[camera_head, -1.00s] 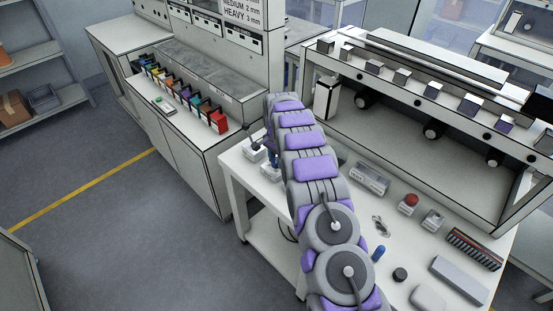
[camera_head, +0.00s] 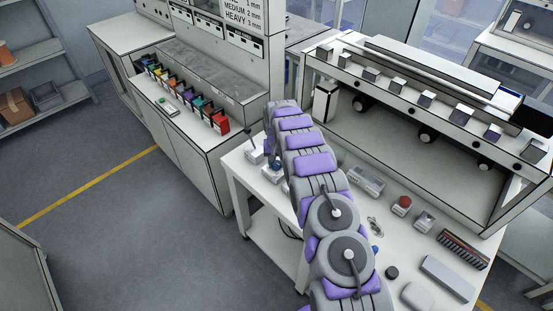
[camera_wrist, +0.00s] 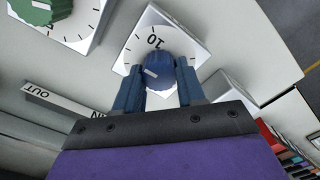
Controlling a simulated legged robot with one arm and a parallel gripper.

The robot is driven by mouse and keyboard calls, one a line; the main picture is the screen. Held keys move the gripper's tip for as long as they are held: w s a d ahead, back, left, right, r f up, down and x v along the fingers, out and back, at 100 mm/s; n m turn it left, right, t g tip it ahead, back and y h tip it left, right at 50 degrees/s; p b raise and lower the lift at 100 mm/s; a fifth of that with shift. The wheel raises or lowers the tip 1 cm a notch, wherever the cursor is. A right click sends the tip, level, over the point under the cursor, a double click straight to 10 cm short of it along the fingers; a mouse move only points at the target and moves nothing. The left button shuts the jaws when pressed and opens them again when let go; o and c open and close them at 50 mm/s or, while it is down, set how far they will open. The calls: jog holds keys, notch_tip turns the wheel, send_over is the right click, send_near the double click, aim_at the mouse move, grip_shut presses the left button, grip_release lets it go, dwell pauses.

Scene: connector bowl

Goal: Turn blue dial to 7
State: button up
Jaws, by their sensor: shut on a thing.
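The blue dial (camera_wrist: 158,72) sits on a white scale plate (camera_wrist: 190,42) with tick marks in the wrist view. The number 10 is printed above the dial, upside down; a light pointer mark shows on the dial's left side. My gripper (camera_wrist: 160,88) has its two blue fingers on either side of the dial, shut on it. I cannot read the dial's exact setting. In the head view my arm hides most of this area; a small part of the blue dial (camera_head: 276,161) shows beside the arm on the white bench.
A green dial (camera_wrist: 42,8) on its own plate is at the upper left of the wrist view. A slot labelled IN and OUT (camera_wrist: 68,103) lies below it. On the bench are a red button (camera_head: 404,202) and a grey block (camera_head: 447,278). Colored bins (camera_head: 188,97) stand left.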

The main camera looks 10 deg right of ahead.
jog(key=n, duration=0.1)
jog(key=n+p, duration=0.1)
jog(key=n, duration=0.1)
jog(key=shift+w+r+n, duration=0.2)
jog(key=shift+r+n, duration=0.05)
jog(key=shift+n, duration=0.05)
jog(key=shift+a+n+p, duration=0.1)
jog(key=shift+n+p, duration=0.6)
jog(key=shift+n, duration=0.8)
jog(key=o, duration=0.7)
jog(key=shift+f, duration=0.1)
jog(key=o, duration=0.3)
jog(key=shift+s+f, duration=0.1)
jog(key=shift+o, duration=0.2)
